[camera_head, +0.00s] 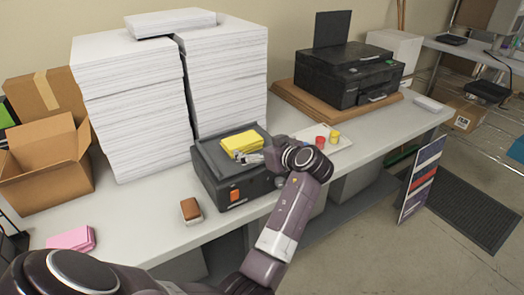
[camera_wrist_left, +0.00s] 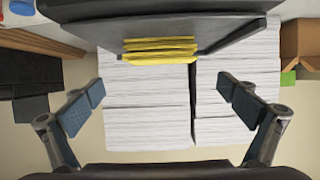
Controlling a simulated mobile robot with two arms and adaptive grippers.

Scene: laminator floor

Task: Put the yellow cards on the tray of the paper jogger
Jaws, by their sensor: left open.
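The yellow cards (camera_head: 242,142) lie as a small stack on the tray (camera_head: 212,152) of the black paper jogger (camera_head: 222,190). In the left wrist view the cards (camera_wrist_left: 158,56) show edge-on at the top, against the dark tray (camera_wrist_left: 110,34). My left gripper (camera_head: 248,158) is at the near side of the cards. In the left wrist view its two fingers (camera_wrist_left: 160,92) are spread wide with nothing between them, and the cards are beyond the fingertips, apart from them. My right gripper is not in view.
Tall white paper stacks (camera_head: 128,100) stand behind the jogger. A printer (camera_head: 350,75) is at the back right. A brown item (camera_head: 191,209) and pink cards (camera_head: 70,240) lie at front left.

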